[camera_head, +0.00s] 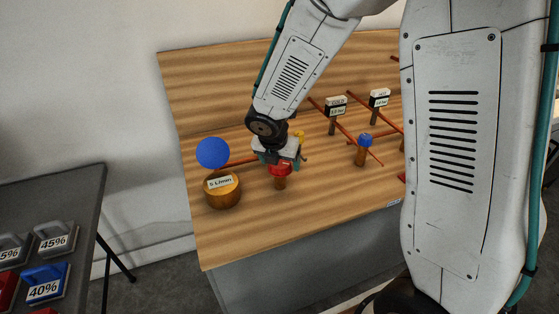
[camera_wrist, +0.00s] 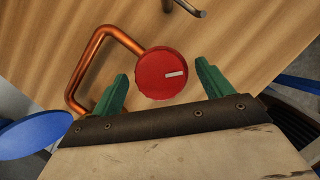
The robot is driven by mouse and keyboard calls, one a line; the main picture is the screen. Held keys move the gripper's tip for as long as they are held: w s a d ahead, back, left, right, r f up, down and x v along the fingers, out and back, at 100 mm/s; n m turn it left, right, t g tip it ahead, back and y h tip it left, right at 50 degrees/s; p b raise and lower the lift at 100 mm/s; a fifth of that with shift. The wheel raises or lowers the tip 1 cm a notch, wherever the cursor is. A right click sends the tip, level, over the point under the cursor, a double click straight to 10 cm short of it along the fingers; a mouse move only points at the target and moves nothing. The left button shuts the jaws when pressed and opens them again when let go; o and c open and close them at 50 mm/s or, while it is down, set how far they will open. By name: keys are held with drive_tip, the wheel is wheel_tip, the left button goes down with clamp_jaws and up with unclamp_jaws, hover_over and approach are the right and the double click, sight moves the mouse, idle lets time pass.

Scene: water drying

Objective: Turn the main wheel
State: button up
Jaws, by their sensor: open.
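The red round wheel (camera_head: 279,169) with a white mark stands on a post on the wooden bench, and my gripper (camera_head: 275,157) is right above it. In the wrist view the red wheel (camera_wrist: 162,73) lies between the two green fingers of my gripper (camera_wrist: 161,82). The fingers are open, with a gap visible on each side of the wheel. The white mark points to the right in that view. In the head view my gripper partly hides the wheel. A blue wheel (camera_head: 365,139) sits on another post to the right. No label names the main wheel.
A blue disc (camera_head: 213,153) stands above a round wooden block (camera_head: 224,192) labelled "5 L/min", left of the red wheel. Copper pipes (camera_wrist: 75,75) run close by the wheel. Labelled signs (camera_head: 336,106) stand behind. A dark table (camera_head: 72,185) with percentage-labelled items is at far left.

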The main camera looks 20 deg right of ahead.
drive_tip(key=c, duration=1)
drive_tip(key=shift+m, duration=0.3)
